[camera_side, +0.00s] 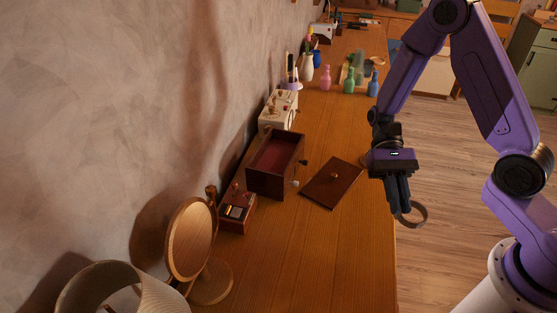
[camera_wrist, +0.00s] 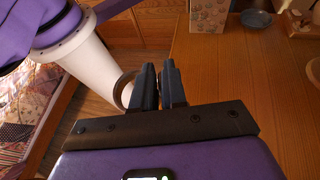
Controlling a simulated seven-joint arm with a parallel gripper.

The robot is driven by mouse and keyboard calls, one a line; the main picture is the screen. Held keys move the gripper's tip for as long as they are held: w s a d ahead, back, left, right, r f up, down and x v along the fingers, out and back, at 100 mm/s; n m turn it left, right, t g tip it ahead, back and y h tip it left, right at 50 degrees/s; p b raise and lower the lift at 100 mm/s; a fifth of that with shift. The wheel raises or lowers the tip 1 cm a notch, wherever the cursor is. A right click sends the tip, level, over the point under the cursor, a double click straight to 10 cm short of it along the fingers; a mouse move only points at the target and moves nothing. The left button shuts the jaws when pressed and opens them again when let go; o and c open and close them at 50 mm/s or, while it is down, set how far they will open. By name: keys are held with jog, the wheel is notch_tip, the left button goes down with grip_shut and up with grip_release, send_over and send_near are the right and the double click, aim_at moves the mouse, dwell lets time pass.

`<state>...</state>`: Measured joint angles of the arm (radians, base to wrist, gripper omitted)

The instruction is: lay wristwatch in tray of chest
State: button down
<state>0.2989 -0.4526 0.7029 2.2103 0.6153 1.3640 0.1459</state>
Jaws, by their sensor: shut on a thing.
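My gripper (camera_side: 398,197) is shut on the wristwatch (camera_side: 415,214), a brown-grey strap loop, and holds it by the table's right edge. In the wrist view the loop (camera_wrist: 124,88) sticks out left of my fingertips (camera_wrist: 160,75); its dial is not clear. A dark wooden chest (camera_side: 272,182) stands open against the wall, left of my gripper and apart from it. Its reddish inner tray (camera_side: 275,152) looks empty. A flat dark panel with a knob (camera_side: 325,190) lies on the table between the chest and my gripper.
A small red box (camera_side: 233,222) and a round wooden mirror (camera_side: 190,240) stand nearer the camera. A cream box (camera_side: 278,108), a vase (camera_side: 307,68) and several coloured bottles (camera_side: 349,80) stand farther back. The front of the wooden table (camera_side: 320,255) is clear.

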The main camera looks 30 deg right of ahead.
jog(key=w+a+r+m+t+y, duration=0.2)
jog(key=w+m+t+y, duration=0.1)
jog(key=w+m+t, duration=0.55)
jog(key=w+a+r+m+t+y, duration=0.1)
jog(key=w+a+m+t+y, duration=0.25)
jog(key=w+m+t, duration=0.5)
jog(key=w+d+m+t+h, duration=0.4)
jog(key=w+d+m+t, duration=0.15)
jog(key=w, duration=0.35)
jog(key=shift+n+g, duration=0.45)
jog(key=w+f, duration=0.1)
jog(key=w, duration=0.2)
jog(key=w+f, duration=0.1)
jog(key=w, duration=0.1)
jog(key=w+a+f, duration=0.1)
jog(key=w, duration=0.2)
jog(key=shift+w+a+f, duration=0.1)
jog(key=shift+w+f, duration=0.05)
jog(key=shift+w, duration=0.2)
send_over(286, 149)
jog(key=f, duration=0.2)
jog(key=s+f, duration=0.1)
jog(key=f, duration=0.1)
jog(key=shift+f, duration=0.15)
jog(key=shift+w+f, duration=0.6)
jog(key=shift+f, duration=0.05)
jog(key=shift+w+f, duration=0.1)
jog(key=shift+f, duration=1.55)
